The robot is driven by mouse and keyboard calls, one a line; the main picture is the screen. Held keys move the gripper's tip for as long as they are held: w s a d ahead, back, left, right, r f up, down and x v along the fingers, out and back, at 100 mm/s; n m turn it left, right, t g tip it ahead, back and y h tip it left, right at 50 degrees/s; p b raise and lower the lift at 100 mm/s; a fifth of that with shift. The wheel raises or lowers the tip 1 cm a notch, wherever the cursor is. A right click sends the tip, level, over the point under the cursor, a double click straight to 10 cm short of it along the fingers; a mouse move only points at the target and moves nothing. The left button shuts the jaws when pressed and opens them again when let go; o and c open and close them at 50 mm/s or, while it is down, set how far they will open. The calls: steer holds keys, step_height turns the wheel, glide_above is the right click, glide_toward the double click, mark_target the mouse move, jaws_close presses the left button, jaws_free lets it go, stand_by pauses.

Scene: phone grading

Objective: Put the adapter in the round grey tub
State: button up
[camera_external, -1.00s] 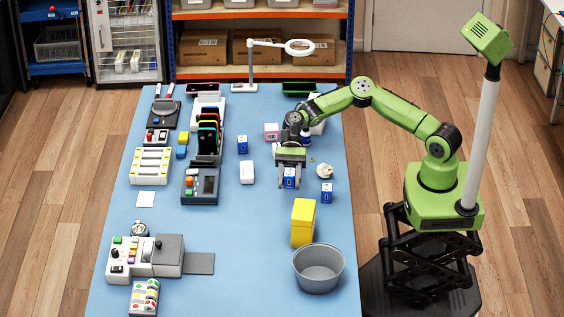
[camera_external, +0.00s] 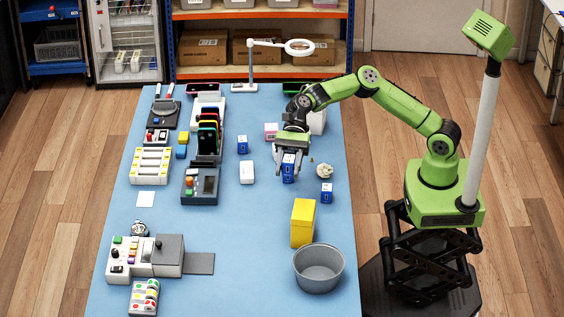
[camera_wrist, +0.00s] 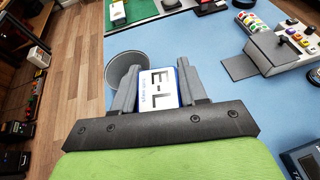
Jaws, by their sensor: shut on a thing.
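My gripper (camera_external: 288,170) is shut on a blue box with a white label (camera_external: 288,168), held between its two fingers above the blue table. The round grey tub (camera_external: 319,268) stands at the table's front right and looks empty. It is nearer the camera than my gripper. In the wrist view the tub's rim (camera_wrist: 109,72) shows just left of the held box, partly hidden by a finger.
A tall yellow box (camera_external: 303,222) stands between my gripper and the tub. Another blue box (camera_external: 327,193) and a crumpled pale thing (camera_external: 324,171) lie right of the gripper. A white block (camera_external: 247,172) lies to its left. The table's (camera_external: 240,225) middle front is clear.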

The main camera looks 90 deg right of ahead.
steer(key=m+t+p, duration=0.1)
steer(key=t+p, duration=0.1)
glide_above(306, 251)
steer(key=w+d, duration=0.3)
steer(key=s+a+m, duration=0.1)
steer(key=s+a, duration=0.2)
steer(key=a, duration=0.4)
steer(key=shift+t+h, duration=0.4)
steer(key=shift+t, duration=0.1)
steer(key=f+b, duration=0.2)
steer(key=f, duration=1.2)
steer(key=shift+a+f, duration=0.15)
steer(key=shift+a, duration=0.05)
steer(key=shift+f, duration=0.6)
steer(key=o, duration=1)
steer(key=shift+o, duration=0.2)
